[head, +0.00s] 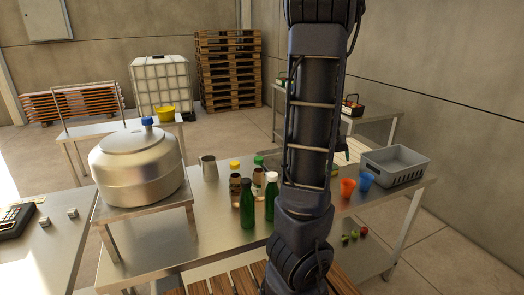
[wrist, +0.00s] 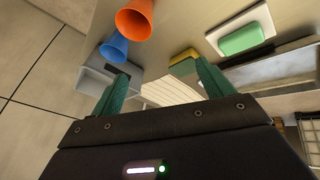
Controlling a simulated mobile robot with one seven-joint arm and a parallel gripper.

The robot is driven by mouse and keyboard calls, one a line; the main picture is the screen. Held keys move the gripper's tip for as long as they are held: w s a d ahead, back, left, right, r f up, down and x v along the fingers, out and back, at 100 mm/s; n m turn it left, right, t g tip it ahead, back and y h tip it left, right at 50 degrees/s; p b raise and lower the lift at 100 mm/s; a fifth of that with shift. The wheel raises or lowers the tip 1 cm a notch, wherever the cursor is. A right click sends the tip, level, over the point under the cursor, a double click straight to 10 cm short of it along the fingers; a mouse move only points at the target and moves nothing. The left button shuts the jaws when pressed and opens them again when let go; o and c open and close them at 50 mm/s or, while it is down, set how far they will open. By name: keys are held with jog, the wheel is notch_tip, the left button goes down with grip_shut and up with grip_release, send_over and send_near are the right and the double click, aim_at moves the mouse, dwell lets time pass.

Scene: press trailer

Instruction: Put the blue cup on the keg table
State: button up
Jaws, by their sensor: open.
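The blue cup (head: 365,180) stands on the steel worktable at the right, between the orange cup and a grey crate. In the wrist view the blue cup (wrist: 114,48) shows at the upper left, next to the orange cup (wrist: 134,20). My gripper (wrist: 162,72) is open, its green fingers apart with nothing between them; the blue cup lies outside them, beyond the left finger. In the head view my arm hides most of the gripper. The keg table (head: 112,212), a small metal stand at the left, bears a large silver keg (head: 140,168) with a blue cap.
The grey crate (head: 395,166) stands right of the cups. Several bottles (head: 247,203) and a metal jug (head: 208,168) stand left of my arm. A yellow-green sponge (wrist: 185,62) and a green soap bar (wrist: 242,38) lie near my fingers in the wrist view.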

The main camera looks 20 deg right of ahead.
jog(key=w+a+r+n, duration=0.2)
jog(key=a+r, duration=0.4)
jog(key=a, duration=0.5)
jog(key=s+a+r+n+t+y, duration=0.1)
jog(key=s+a+r, duration=0.2)
jog(key=a, duration=0.5)
jog(key=s+a+r+n+y, duration=0.2)
jog(key=s+a, duration=0.3)
jog(key=a, duration=0.4)
jog(key=s+a+r+n+t+y, duration=0.1)
jog(key=s+a+r+y, duration=0.1)
jog(key=a, duration=0.6)
notch_tip(320, 180, up, 2)
jog(key=shift+s+a+r+n+t, duration=0.1)
jog(key=shift+s+a+n+t, duration=0.25)
jog(key=shift+s, duration=0.55)
